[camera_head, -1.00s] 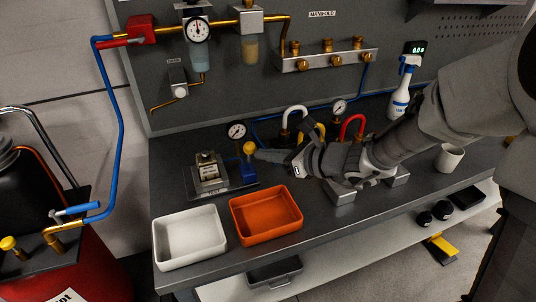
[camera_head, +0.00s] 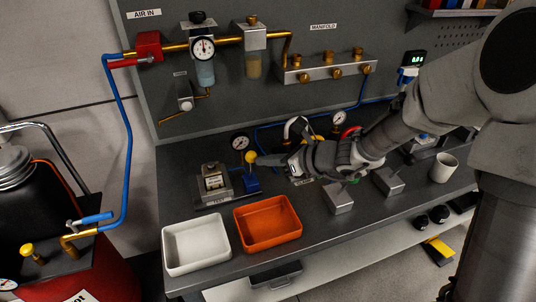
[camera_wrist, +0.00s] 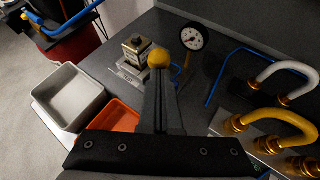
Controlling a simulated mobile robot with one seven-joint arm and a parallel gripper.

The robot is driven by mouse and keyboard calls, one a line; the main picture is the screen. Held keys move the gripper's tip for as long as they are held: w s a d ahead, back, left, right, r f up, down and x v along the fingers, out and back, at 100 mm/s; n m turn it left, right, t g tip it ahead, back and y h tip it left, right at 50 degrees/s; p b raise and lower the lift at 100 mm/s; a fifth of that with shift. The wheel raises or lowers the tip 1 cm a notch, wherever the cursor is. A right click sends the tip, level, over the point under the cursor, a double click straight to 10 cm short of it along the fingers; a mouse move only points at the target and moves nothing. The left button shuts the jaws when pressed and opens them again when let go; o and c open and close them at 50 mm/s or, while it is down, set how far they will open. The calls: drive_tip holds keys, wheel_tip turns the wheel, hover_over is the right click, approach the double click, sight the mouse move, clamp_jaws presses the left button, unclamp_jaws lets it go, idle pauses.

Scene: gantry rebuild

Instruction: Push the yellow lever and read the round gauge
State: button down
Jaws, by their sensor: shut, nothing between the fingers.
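The yellow lever shows as a round yellow knob (camera_head: 251,157) above a blue base (camera_head: 252,184) on the bench. In the wrist view the knob (camera_wrist: 158,56) appears just beyond my fingertips. A round white-faced gauge (camera_head: 240,142) stands behind the lever; it also shows in the wrist view (camera_wrist: 192,38), its reading too small to tell. My gripper (camera_head: 260,160) is shut and empty, its tips close to the right side of the knob. I cannot tell whether they touch it. The lever's stem is mostly hidden by the fingers in the wrist view.
A white tray (camera_head: 195,243) and an orange tray (camera_head: 267,222) lie in front. A small metal device (camera_head: 213,183) stands left of the lever. White (camera_wrist: 288,72) and yellow (camera_wrist: 270,116) pipe loops stand right. More gauges sit on the panel (camera_head: 203,48) and bench (camera_head: 339,118).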

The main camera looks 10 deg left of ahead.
drive_tip(key=p, duration=0.1)
drive_tip(key=r+p, duration=0.1)
drive_tip(key=p, duration=0.1)
drive_tip(key=shift+w+a+r+g+h, duration=0.25)
drive_tip(key=shift+w+a+g+h, duration=0.05)
drive_tip(key=shift+w+a+g, duration=0.1)
drive_tip(key=shift+m+g+h, duration=0.4)
drive_tip(key=shift+w+a+p, duration=0.5)
drive_tip(key=shift+w+p, duration=0.35)
drive_tip(key=shift+p, duration=0.1)
drive_tip(key=shift+w+a+p, duration=0.45)
drive_tip(key=shift+w+p, duration=0.4)
drive_tip(key=shift+p, duration=0.05)
drive_tip(key=shift+w+a+p, duration=0.5)
drive_tip(key=shift+w+p, duration=0.35)
drive_tip(key=shift+p, duration=0.1)
